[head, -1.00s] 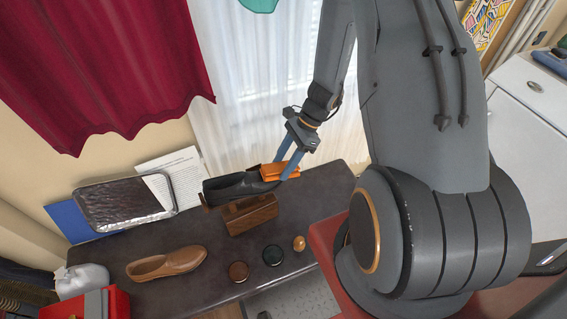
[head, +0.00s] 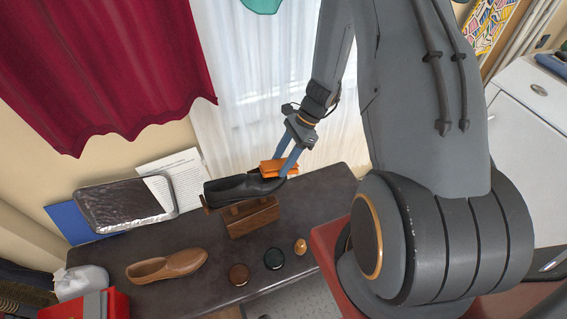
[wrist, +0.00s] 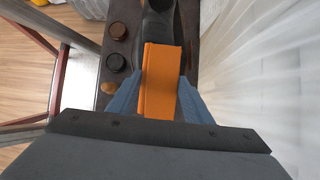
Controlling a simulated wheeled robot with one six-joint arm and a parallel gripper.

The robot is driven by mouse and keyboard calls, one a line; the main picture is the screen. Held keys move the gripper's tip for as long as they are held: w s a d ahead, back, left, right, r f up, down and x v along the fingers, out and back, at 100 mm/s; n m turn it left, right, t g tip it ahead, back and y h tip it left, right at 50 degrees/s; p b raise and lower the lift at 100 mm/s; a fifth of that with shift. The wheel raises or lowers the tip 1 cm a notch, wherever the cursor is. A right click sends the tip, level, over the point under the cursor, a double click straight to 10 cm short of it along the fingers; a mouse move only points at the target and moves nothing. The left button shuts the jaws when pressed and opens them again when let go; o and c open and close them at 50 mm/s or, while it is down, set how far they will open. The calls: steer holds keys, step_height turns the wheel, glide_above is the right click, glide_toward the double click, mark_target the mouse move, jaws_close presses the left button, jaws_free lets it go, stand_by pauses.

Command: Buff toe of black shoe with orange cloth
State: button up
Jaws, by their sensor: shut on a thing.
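The black shoe (head: 232,188) sits raised on a brown wooden stand (head: 252,219) on the dark table. The orange cloth (head: 272,166) is a folded pad at the right end of the shoe, over its toe. My gripper (head: 284,170) is shut on the cloth from the right. In the wrist view the cloth (wrist: 160,75) lies between the fingers of my gripper (wrist: 163,92) and hides much of the toe. The shoe (wrist: 158,28) runs away beyond it. Whether the cloth presses on the leather or hovers just above cannot be told.
A brown shoe (head: 167,267), two round tins (head: 239,274) (head: 274,258) and a small orange-brown knob (head: 300,246) lie in front on the table. A metal tray (head: 126,205) leans at the back left. A white curtain (head: 245,90) hangs close behind my gripper.

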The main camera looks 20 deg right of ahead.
steer(key=shift+s, duration=0.1)
stand_by(0.3)
steer(key=shift+s, duration=0.65)
steer(key=shift+s+r+p, duration=0.1)
steer(key=shift+p, duration=0.2)
steer(key=shift+s+r, duration=0.15)
steer(key=shift+s, duration=0.4)
steer(key=shift+w, duration=0.1)
steer(key=shift+w+f, duration=0.2)
steer(key=shift+w, duration=0.4)
